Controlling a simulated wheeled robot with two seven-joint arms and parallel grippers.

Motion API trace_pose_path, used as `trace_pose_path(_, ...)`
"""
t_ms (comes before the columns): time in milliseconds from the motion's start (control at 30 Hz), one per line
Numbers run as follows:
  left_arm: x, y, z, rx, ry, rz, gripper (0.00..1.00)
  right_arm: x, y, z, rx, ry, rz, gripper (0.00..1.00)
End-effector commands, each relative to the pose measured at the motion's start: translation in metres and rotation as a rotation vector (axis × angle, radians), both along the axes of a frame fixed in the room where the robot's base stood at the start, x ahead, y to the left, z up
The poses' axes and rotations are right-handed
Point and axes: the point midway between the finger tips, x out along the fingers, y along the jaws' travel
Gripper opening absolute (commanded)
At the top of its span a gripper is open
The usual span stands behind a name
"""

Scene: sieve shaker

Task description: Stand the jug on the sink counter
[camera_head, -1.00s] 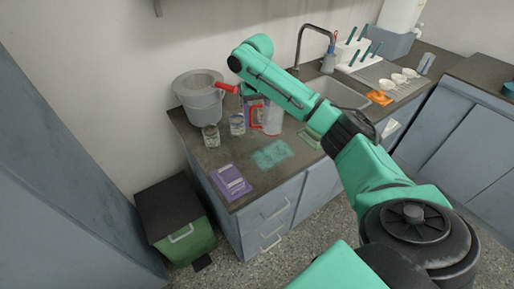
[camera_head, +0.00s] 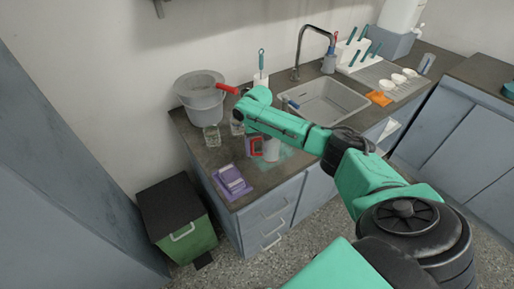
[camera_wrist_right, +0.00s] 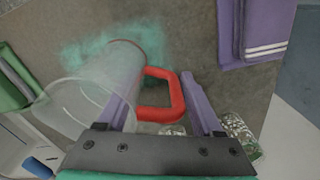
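The clear jug (camera_head: 272,151) with a red handle (camera_head: 257,147) is over a teal patch (camera_head: 291,155) on the dark sink counter (camera_head: 205,160). It looks roughly upright; whether its base touches the counter I cannot tell. My right gripper (camera_head: 252,146) is at the handle. My left gripper is out of view.
Glass jars (camera_head: 211,137) stand left of the jug, in front of a grey bucket (camera_head: 203,105) with a sieve. A folded purple cloth (camera_head: 232,181) lies near the front edge. The sink (camera_head: 325,103) is behind my arm, and a drying rack is further right.

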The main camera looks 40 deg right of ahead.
Motion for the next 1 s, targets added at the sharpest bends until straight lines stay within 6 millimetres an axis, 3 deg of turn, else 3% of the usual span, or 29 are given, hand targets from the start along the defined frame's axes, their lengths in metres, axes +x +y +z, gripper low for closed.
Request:
trace_pose_path(433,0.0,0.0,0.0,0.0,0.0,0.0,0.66,0.001,0.0,0.009,0.002,-0.003,0.0,0.91)
trace_pose_path(567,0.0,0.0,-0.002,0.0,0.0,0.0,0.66,0.001,-0.001,0.036,0.0,-0.005,0.0,0.91)
trace_pose_path(800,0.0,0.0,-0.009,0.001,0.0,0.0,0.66,0.0,-0.001,0.1,0.002,-0.004,-0.001,0.91)
trace_pose_path(1000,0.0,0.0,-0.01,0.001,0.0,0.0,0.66,-0.001,-0.001,0.123,0.001,0.0,0.0,0.91)
